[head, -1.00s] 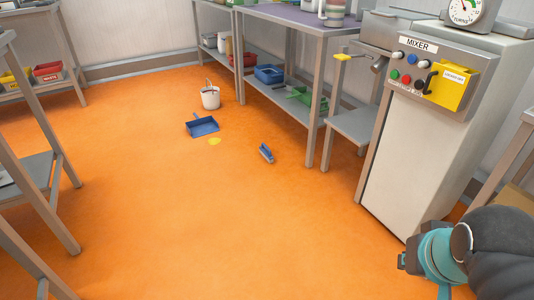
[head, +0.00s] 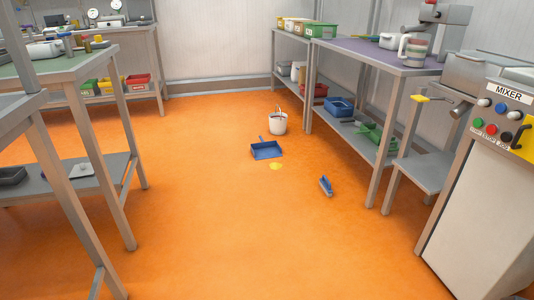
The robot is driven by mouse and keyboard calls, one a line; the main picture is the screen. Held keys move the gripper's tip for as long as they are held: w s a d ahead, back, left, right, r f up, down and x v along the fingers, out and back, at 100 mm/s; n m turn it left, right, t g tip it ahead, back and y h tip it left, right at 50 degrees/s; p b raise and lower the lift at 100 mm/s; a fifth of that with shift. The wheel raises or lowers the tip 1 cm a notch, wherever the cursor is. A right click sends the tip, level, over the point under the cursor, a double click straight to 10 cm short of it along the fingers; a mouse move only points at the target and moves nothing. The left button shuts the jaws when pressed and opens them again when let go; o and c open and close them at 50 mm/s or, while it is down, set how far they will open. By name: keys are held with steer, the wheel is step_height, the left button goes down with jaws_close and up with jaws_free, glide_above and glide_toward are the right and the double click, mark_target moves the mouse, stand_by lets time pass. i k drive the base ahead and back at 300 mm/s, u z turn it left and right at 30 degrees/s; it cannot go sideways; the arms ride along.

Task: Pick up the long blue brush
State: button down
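A small blue brush (head: 326,185) with a paler bristle side lies on the orange floor in the head view, right of the middle. It is apart from everything around it. I cannot tell whether it is the long brush, and I see no other brush clearly. My gripper is not in view.
A purple-topped bench (head: 377,60) and the mixer (head: 468,190) stand right, a green-topped table (head: 58,68) left. Open floor lies between.

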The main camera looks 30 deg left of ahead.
mark_target(326, 188)
steer(key=u, duration=0.95)
steer(key=i, duration=1.3)
steer(key=u, duration=0.5)
steer(key=i, duration=1.1)
steer(key=z, duration=1.2)
steer(key=i, duration=0.6)
steer(key=z, duration=0.55)
